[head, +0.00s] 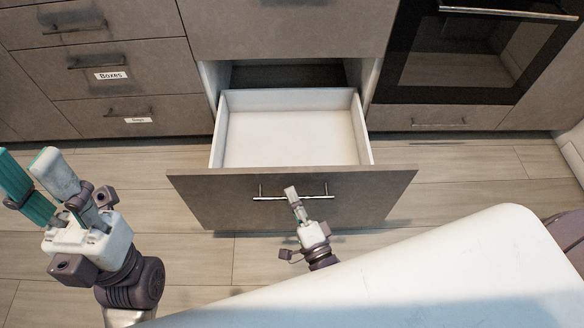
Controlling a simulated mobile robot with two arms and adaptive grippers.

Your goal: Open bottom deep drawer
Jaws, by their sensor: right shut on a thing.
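The bottom deep drawer is pulled well out of the middle cabinet, and its grey-brown front (215,200) faces me. Its white inside (290,135) is empty. A metal bar handle (265,198) runs across the front. My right gripper (291,192) is at the middle of this handle and shut on it. My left gripper (38,180) is at the left, raised in front of the floor and away from the drawer. Its two fingers, with a teal inner pad, stand apart with nothing between them.
Closed drawers with labels, one reading Boxes (111,76), are at the left. A dark oven (460,55) is at the right, with a low drawer (437,118) under it. Bare wood floor (150,165) lies around the open drawer. My white body covers the lower right.

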